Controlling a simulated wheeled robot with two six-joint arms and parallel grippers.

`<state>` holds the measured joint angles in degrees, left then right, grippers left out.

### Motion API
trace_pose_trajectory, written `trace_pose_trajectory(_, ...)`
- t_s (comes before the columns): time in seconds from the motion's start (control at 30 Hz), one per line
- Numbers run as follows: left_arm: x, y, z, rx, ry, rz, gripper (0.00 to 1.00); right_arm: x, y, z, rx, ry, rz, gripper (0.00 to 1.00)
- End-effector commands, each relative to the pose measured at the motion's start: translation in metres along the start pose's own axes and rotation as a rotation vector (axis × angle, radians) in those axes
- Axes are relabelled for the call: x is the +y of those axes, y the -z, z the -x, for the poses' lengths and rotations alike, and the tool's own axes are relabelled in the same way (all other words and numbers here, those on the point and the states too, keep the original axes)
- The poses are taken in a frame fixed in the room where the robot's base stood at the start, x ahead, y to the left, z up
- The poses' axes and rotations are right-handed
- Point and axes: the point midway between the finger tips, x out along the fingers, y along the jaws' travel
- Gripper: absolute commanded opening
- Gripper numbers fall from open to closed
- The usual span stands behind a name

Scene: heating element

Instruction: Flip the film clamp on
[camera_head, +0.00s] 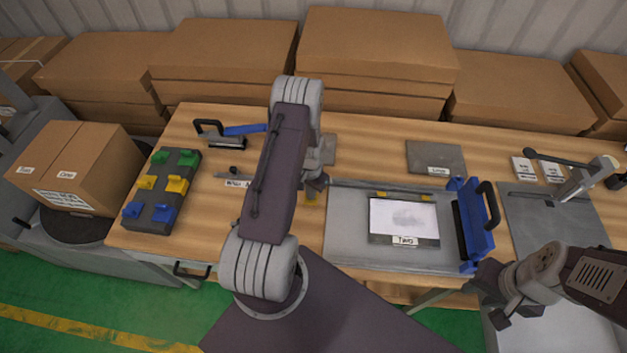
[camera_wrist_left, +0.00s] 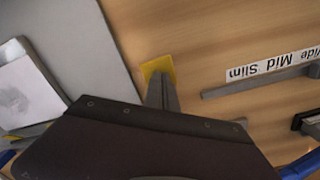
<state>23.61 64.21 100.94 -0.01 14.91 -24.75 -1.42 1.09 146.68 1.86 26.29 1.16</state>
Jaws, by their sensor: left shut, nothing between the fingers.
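A blue clamp bar with a black handle (camera_head: 474,228) stands along the right end of a grey plate (camera_head: 350,245); it is likely the film clamp. A white film sheet (camera_head: 405,218) lies on the plate, left of the clamp. My left gripper (camera_head: 312,195) is shut and empty over the table, left of the plate and well away from the clamp. In the left wrist view its fingers (camera_wrist_left: 160,92) are together, with a yellow piece (camera_wrist_left: 158,67) at their tips. My right gripper (camera_head: 492,295) is near the clamp's lower end; its fingers are unclear.
A stand with green, yellow and blue clips (camera_head: 160,188) is at left. A blue lever with black handle (camera_head: 225,130) is behind it. A labelled bar (camera_wrist_left: 265,75) lies beside the left gripper. A grey press (camera_head: 580,190) is at right; cardboard boxes (camera_head: 380,55) line the back.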

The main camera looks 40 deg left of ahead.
Motion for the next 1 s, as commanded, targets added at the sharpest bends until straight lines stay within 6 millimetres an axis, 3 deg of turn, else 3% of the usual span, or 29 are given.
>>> trace_pose_trajectory(0.7, 0.000, 0.001, -0.015, 0.001, 0.001, 0.000, 0.00, 0.000, -0.001, -0.013, 0.000, 0.000, 0.000, 0.35)
trace_pose_trajectory(1.0, 0.000, 0.001, 0.003, 0.002, 0.001, 0.000, 0.00, 0.000, 0.000, 0.001, 0.000, 0.000, 0.000, 0.35)
